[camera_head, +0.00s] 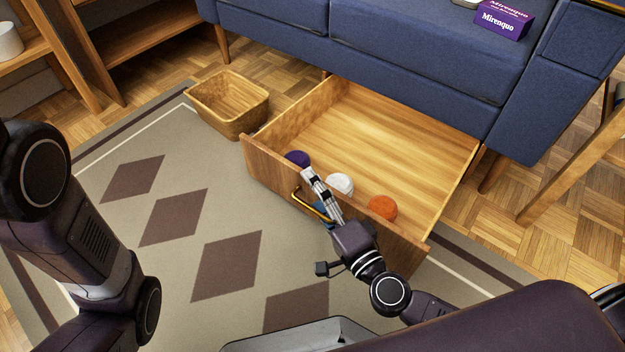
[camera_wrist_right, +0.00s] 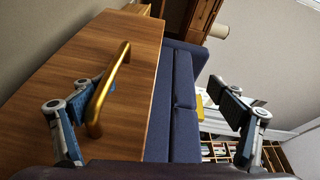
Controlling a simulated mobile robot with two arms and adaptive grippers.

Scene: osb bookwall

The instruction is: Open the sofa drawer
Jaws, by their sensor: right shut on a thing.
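The sofa drawer (camera_head: 400,140) is pulled far out from under the blue sofa (camera_head: 400,45). Its wooden front (camera_head: 270,170) carries a gold handle (camera_head: 312,203), also seen in the right wrist view (camera_wrist_right: 108,88). My right gripper (camera_head: 312,182) is at the handle, its fingers over the front panel's top edge. In the wrist view its fingers (camera_wrist_right: 155,120) look spread apart, with the handle against the left one; the exact contact is partly hidden. Inside, along the front, lie a purple ball (camera_head: 297,158), a white ball (camera_head: 341,184) and an orange ball (camera_head: 382,207). My left gripper is out of view.
A wicker basket (camera_head: 230,105) stands on the patterned rug (camera_head: 175,185), just left of the drawer. A purple box (camera_head: 497,20) lies on the sofa. Wooden shelves (camera_head: 140,40) stand at the upper left, and wooden legs (camera_head: 575,165) at the right.

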